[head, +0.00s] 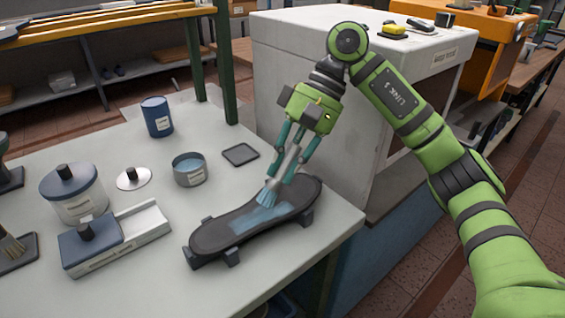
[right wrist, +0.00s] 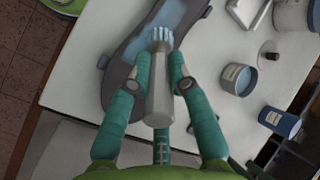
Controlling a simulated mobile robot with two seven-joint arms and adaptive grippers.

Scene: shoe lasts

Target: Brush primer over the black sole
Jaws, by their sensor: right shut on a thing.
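The black sole (head: 215,236) lies on a dark stand with feet on the white table, and it also shows in the right wrist view (right wrist: 119,67). A light blue wet patch of primer (head: 262,217) covers part of its middle. My right gripper (head: 287,169) is shut on a brush (head: 284,172) with a grey handle, which shows in the right wrist view too (right wrist: 160,92). The blue-tinted bristles (head: 268,194) point down at the sole and appear to touch it near the patch. An open grey tin (head: 189,169) holds blue liquid. My left gripper is not in view.
A lid with a knob (head: 133,178), a dark blue can (head: 157,116), a white jar (head: 75,193), a blue-and-white box (head: 115,238) and a dark square pad (head: 240,154) stand left of and behind the sole. A white cabinet (head: 290,90) stands close behind my right arm.

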